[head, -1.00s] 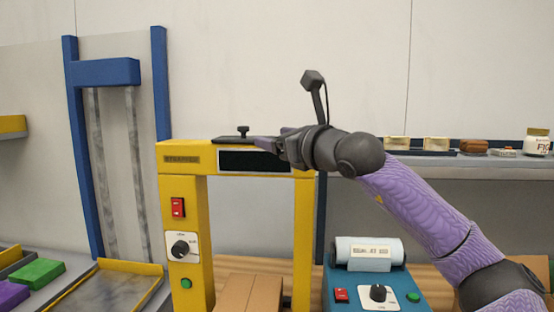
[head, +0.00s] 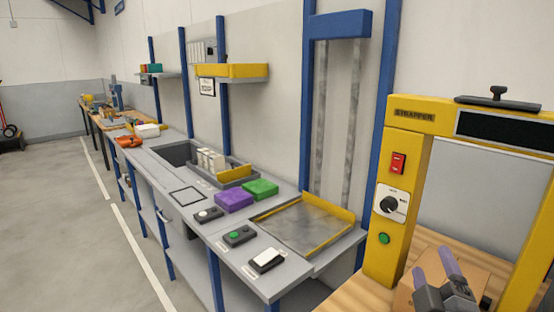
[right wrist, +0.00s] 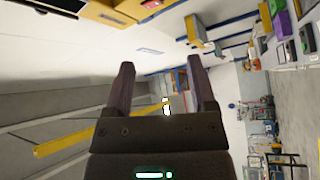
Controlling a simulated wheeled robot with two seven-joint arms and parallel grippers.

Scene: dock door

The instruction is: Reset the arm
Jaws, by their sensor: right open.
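My right gripper (head: 436,268) shows at the bottom right of the head view, in front of the yellow strapper (head: 392,190) and over a brown box (head: 470,262). Its two purple fingers stand apart with nothing between them. In the right wrist view the gripper (right wrist: 160,85) is also open and empty, with both fingers pointing into the room. Most of the right arm is out of the head view. My left gripper is not in view.
A grey bench runs along the wall, with a purple block (head: 233,200), a green block (head: 261,189), push buttons (head: 239,236) and a yellow-edged tray (head: 305,225). A yellow shelf (head: 232,71) hangs above. The floor (head: 75,235) left of the bench is clear.

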